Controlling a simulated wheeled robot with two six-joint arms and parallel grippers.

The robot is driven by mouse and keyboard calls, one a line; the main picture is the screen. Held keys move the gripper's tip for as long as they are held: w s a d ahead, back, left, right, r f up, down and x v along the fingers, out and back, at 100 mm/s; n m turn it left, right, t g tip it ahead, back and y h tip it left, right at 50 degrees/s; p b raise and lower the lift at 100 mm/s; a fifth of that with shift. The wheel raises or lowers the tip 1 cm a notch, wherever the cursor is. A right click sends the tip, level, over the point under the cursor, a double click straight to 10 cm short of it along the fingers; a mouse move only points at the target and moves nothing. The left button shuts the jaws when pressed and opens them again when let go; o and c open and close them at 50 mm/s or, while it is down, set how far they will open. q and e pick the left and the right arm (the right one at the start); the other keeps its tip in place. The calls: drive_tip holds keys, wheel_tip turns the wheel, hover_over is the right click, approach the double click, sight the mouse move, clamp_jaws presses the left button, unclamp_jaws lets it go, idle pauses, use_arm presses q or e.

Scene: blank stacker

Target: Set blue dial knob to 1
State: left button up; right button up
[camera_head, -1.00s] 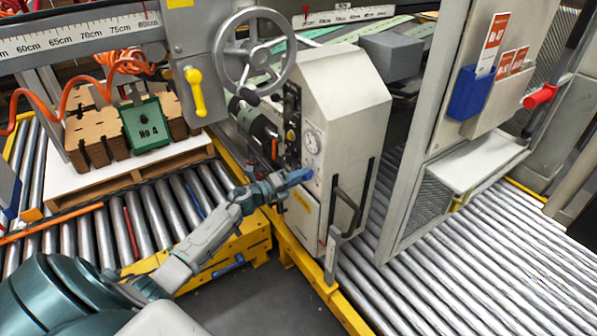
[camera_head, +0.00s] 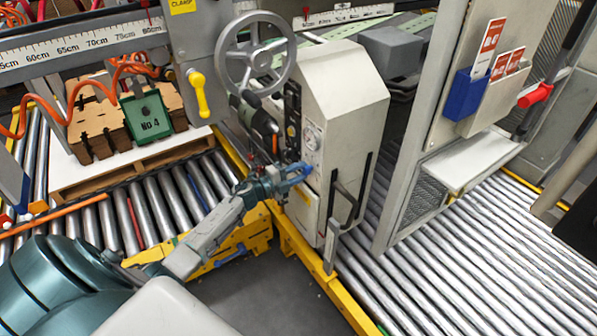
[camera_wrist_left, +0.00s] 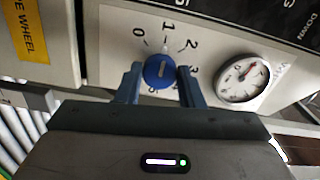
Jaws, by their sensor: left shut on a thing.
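The blue dial knob (camera_wrist_left: 159,71) shows in the wrist view on a pale panel. Printed numbers, among them 0, 1, 2 and 3, curve around it. Its light mark appears to point up toward the 1. My left gripper (camera_wrist_left: 160,84) is shut on the knob, with one blue finger on each side. In the head view my left gripper (camera_head: 297,176) is at the front face of the beige machine (camera_head: 345,90). The knob is not clearly visible there. My right gripper is not in view.
A round gauge (camera_wrist_left: 242,80) sits right of the knob. A handwheel (camera_head: 254,55) is above, and a dark handle (camera_head: 343,205) is on the machine's lower side. Rollers (camera_head: 460,260) lie to the right. A dark shape (camera_head: 578,225) is at the right edge.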

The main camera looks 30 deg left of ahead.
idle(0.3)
use_arm(q)
drive_tip(key=o, duration=1)
drive_tip(key=b+v, duration=0.3)
drive_tip(key=v, duration=0.7)
drive_tip(key=shift+s, duration=0.35)
drive_tip(key=shift+a, duration=0.15)
